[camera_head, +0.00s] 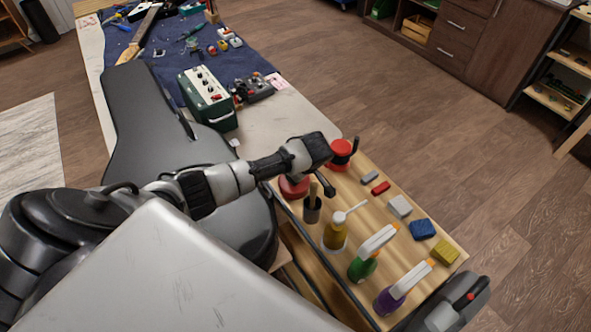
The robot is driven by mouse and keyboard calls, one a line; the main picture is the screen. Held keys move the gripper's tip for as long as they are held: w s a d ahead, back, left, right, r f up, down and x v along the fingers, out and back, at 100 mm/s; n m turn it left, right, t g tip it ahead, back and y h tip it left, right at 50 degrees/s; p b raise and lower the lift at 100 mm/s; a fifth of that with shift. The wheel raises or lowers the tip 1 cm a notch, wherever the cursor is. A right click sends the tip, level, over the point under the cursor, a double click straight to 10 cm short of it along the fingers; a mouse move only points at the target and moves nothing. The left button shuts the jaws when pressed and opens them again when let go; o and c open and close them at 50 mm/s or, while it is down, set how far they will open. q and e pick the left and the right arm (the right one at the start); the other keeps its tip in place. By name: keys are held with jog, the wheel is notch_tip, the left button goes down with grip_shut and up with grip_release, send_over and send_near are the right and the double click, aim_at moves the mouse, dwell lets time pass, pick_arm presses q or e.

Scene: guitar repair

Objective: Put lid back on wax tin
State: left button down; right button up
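A red round piece (341,148) with a dark part by it lies at the far left corner of the wooden board. A second red round piece (293,187) lies nearer, partly hidden under my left arm. I cannot tell which is the lid and which the wax tin. My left gripper (342,166) is over the board beside the far red piece. Its two dark fingers stand wide apart, and nothing shows held between them. Part of my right arm, with a dark end, shows at the lower right; its fingertips cannot be made out.
The wooden board (375,218) also carries spray bottles (364,264), a yellow pump bottle (337,232), a dark cup (312,208) and several small blocks (422,229). A black guitar case (140,110) and a green amplifier box (207,100) lie behind.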

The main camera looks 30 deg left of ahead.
pick_arm(q)
jog(key=shift+f, duration=0.2)
dwell(0.6)
jog(key=shift+p, duration=0.55)
dwell(0.6)
jog(key=shift+c, duration=2.2)
grip_release()
jog(key=shift+r, duration=0.1)
jog(key=shift+r+p, duration=3.45)
jog(key=shift+p, duration=0.5)
